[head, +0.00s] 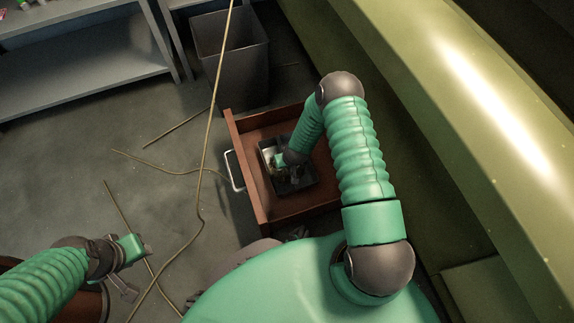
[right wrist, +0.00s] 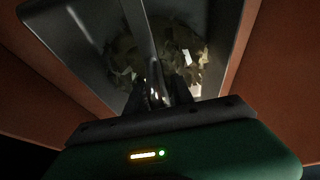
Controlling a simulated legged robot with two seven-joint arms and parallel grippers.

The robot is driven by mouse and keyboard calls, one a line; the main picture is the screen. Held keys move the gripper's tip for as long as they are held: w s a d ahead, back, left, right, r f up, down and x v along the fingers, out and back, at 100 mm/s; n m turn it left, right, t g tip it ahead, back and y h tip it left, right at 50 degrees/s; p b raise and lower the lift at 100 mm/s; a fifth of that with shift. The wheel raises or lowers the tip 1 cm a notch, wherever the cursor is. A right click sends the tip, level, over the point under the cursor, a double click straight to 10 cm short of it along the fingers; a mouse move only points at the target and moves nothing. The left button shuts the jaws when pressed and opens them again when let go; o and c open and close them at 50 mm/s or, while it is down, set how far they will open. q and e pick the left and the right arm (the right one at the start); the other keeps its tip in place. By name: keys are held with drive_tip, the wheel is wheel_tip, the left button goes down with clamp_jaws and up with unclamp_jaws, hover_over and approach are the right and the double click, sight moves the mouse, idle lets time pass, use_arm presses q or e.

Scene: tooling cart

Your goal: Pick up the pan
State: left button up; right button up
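The pan appears to be the dark rectangular tray (head: 305,186) in the open wooden drawer, with loose debris in it. It also shows close up in the right wrist view (right wrist: 75,40), where a narrow upright strip crosses its middle. My right gripper (right wrist: 157,92) points down into the pan, its fingers close together around the lower end of that strip. Whether they grip it is too dark to tell. In the head view my right wrist hides part of the pan. My left gripper (head: 122,288) hangs empty at lower left, away from the drawer; its finger opening is unclear.
The drawer (head: 246,165) has raised walls around the pan and a white handle (head: 235,171) in front. A grey bin (head: 238,75) and metal shelves (head: 90,80) stand behind. Cables (head: 205,150) lie on the floor. A large green body (head: 450,90) borders the right side.

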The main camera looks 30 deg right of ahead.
clamp_jaws()
idle(1.1)
